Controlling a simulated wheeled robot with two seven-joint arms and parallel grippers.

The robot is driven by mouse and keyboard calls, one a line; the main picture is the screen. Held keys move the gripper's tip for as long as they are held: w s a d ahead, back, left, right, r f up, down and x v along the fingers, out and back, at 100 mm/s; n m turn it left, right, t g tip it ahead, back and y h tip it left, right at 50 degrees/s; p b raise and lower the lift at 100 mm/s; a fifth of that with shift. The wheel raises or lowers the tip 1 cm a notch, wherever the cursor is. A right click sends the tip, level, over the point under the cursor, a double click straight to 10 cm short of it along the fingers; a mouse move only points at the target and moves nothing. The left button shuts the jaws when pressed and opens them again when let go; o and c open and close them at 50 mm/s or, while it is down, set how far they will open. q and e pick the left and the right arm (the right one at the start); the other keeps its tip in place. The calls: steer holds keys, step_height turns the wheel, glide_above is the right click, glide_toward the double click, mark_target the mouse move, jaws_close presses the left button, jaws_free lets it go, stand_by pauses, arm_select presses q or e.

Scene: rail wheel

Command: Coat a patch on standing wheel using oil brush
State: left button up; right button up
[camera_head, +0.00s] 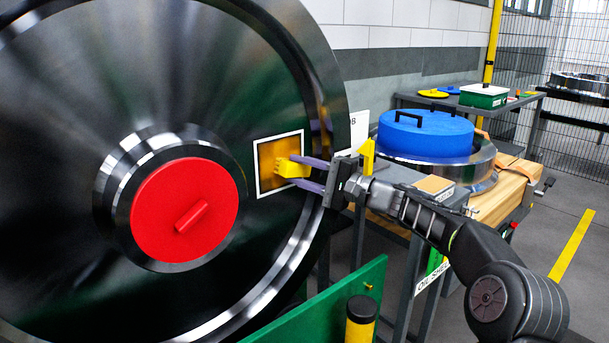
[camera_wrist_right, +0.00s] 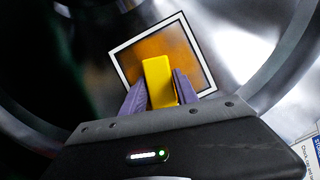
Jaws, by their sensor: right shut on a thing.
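The standing wheel (camera_head: 80,230) is a large shiny dark steel disc filling the left of the head view, with a red cap (camera_head: 170,225) on its hub. A white-framed patch (camera_head: 264,176) on its face is amber-brown inside; it also shows in the right wrist view (camera_wrist_right: 192,54). My right gripper (camera_head: 304,174) is shut on the yellow oil brush (camera_head: 290,168), which also shows in the right wrist view (camera_wrist_right: 158,82). The brush is in front of the patch; I cannot tell whether it touches. Its bristles are hidden. My left gripper is not in view.
A blue lid (camera_head: 425,133) with a black handle covers a metal ring on a wooden stand right of the wheel. A green panel (camera_head: 330,305) and a yellow post (camera_head: 360,322) stand in front. A back table (camera_head: 545,95) holds a green-and-white box (camera_head: 484,98).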

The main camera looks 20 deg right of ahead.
mark_target(286, 176)
steer(key=shift+a, duration=0.15)
steer(key=a+b, duration=0.1)
steer(key=s+a+b, duration=0.1)
steer(key=b, duration=0.1)
steer(key=shift+a+f, duration=0.2)
steer(key=shift+s+a+r+b, duration=0.1)
steer(key=shift+s+a+b, duration=0.15)
steer(key=shift+a+b, duration=0.25)
steer(key=shift+r, duration=0.1)
steer(key=shift+a, duration=0.1)
